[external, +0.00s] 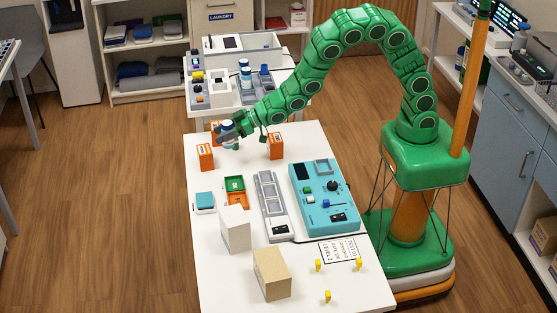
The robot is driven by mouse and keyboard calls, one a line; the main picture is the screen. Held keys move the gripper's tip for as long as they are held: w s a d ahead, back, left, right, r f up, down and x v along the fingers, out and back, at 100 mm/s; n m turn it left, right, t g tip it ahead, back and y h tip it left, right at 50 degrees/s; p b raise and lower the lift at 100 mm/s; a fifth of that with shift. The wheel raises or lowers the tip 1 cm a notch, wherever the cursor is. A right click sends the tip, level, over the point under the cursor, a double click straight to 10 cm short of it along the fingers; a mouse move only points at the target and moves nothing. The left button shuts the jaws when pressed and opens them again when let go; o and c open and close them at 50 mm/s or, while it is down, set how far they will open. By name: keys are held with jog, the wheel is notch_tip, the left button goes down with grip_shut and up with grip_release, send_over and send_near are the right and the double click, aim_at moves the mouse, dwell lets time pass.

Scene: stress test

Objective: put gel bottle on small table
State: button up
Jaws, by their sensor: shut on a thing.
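My gripper (231,129) is at the end of the green arm, over the far left part of the white table (310,142). It is shut on a small white and blue bottle (228,142), which seems to be the gel bottle; its label is too small to read. The fingers hide part of the bottle. I cannot tell whether its bottom touches the tabletop. I cannot tell which table is the small one: a second white table (195,107) stands just behind, with boxes and bottles on it.
Nearer are a teal device (318,200), a grey tray (270,200), a white box (235,230), a tan box (272,275) and yellow pegs (327,296).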

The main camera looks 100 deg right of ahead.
jog(key=w+a+r+n+g+y, duration=0.2)
jog(key=w+a+r+n+y, duration=0.15)
jog(key=n+y, duration=0.35)
jog(key=s+f+n+g+y, duration=0.5)
jog(key=s+g, duration=0.1)
jog(key=s, duration=0.4)
jog(key=shift+w+d+f, duration=0.1)
jog(key=shift+d+f, duration=0.05)
jog(key=shift+f, duration=2)
jog(key=shift+d+f, duration=0.15)
jog(key=shift+f, duration=2)
jog(key=shift+f, duration=0.15)
jog(key=o, duration=1.1)
jog(key=shift+t, duration=0.3)
